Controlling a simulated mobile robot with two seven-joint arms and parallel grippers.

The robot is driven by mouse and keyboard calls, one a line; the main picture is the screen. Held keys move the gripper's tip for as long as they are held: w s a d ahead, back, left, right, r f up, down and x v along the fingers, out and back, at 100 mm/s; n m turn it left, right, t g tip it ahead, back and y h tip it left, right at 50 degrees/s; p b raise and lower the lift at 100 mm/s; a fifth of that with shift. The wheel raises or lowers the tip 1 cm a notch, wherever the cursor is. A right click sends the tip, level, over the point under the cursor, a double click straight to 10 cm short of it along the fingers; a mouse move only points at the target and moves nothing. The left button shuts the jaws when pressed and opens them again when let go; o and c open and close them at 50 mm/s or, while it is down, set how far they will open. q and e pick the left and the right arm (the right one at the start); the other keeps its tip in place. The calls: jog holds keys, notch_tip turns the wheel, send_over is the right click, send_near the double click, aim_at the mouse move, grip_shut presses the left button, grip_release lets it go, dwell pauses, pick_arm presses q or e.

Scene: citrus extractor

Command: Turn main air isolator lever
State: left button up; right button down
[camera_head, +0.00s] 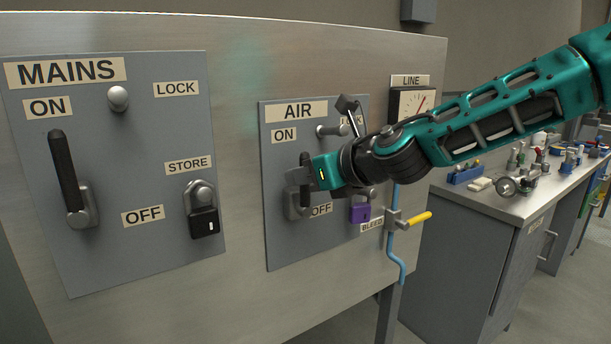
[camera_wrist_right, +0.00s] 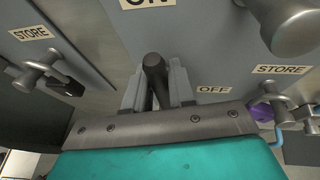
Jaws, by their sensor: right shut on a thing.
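The air isolator lever (camera_head: 305,199) is a dark handle on a grey pivot block, on the AIR panel (camera_head: 284,248). It stands roughly upright, with the ON label above it and the OFF label to its lower right. My right gripper (camera_head: 299,177) reaches in from the right and is shut on the lever; its fingers hide part of the handle. In the right wrist view the dark lever (camera_wrist_right: 155,75) sits between the two grey fingers of the gripper (camera_wrist_right: 157,92). My left gripper is not in view.
The MAINS panel (camera_head: 140,260) at left has its own upright black lever (camera_head: 64,170) and a black padlock (camera_head: 204,222). A purple padlock (camera_head: 359,213) and yellow bleed handle (camera_head: 418,219) are close below my right wrist. A cluttered bench (camera_head: 530,205) stands at right.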

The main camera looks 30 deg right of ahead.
jog(key=shift+f, duration=0.1)
jog(key=c, duration=1)
grip_release()
jog(key=shift+c, duration=0.2)
jog(key=v, duration=1.3)
jog(key=shift+p, duration=0.45)
